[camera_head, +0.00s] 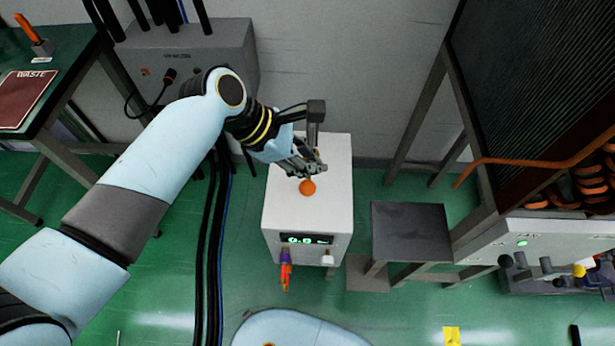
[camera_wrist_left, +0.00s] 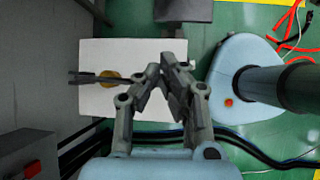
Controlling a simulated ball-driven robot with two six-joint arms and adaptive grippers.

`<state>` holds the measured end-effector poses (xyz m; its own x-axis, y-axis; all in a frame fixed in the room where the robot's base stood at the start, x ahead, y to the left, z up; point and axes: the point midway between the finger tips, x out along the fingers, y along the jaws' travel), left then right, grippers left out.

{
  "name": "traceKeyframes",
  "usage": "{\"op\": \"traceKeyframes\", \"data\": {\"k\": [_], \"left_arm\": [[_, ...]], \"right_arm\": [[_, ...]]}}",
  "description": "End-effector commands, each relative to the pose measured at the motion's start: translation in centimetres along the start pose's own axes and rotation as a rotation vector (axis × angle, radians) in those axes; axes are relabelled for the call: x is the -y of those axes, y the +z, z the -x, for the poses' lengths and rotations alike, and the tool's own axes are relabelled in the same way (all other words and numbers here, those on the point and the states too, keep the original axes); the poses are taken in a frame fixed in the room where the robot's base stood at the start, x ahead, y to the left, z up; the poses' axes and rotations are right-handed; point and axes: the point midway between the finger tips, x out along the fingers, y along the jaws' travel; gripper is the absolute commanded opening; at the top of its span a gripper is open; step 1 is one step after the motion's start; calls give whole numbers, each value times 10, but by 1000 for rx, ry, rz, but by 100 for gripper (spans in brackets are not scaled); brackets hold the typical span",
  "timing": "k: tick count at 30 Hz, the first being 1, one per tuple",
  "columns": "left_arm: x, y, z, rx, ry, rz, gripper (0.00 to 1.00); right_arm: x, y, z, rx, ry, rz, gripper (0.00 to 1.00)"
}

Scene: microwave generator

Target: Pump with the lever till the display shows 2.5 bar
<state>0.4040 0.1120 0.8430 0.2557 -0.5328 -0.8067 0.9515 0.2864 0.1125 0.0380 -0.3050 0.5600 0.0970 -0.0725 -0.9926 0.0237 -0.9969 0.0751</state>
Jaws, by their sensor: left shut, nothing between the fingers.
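The white pump box (camera_head: 278,215) stands on the floor; its front display (camera_head: 306,239) reads 0.0, with the unit too small to read. A dark lever bar (camera_head: 313,137) with a block at its far end runs over the box top. An orange ball knob (camera_head: 308,187) shows just in front of my left gripper (camera_head: 314,168). In the left wrist view the bar (camera_wrist_left: 92,78) crosses a yellow disc (camera_wrist_left: 110,77) on the box top and runs behind my shut fingers (camera_wrist_left: 166,66). The fingers are empty; whether they touch the knob or bar I cannot tell. My right gripper is not in view.
A grey wall unit (camera_head: 185,50) stands behind left, a green bench (camera_head: 60,70) at far left. A low dark table (camera_head: 411,230) stands right of the box. Cables (camera_head: 213,250) run along the floor on its left. Purple-orange and white fittings (camera_head: 286,268) stick out in front.

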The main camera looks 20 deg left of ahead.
Motion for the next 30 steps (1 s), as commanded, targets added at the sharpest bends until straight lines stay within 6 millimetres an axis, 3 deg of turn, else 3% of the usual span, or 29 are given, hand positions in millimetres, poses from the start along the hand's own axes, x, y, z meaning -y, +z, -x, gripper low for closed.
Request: {"op": "traceKeyframes", "data": {"k": [30], "left_arm": [[4,-4,-6,0,0,0,0]], "right_arm": [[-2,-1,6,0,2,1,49]]}}
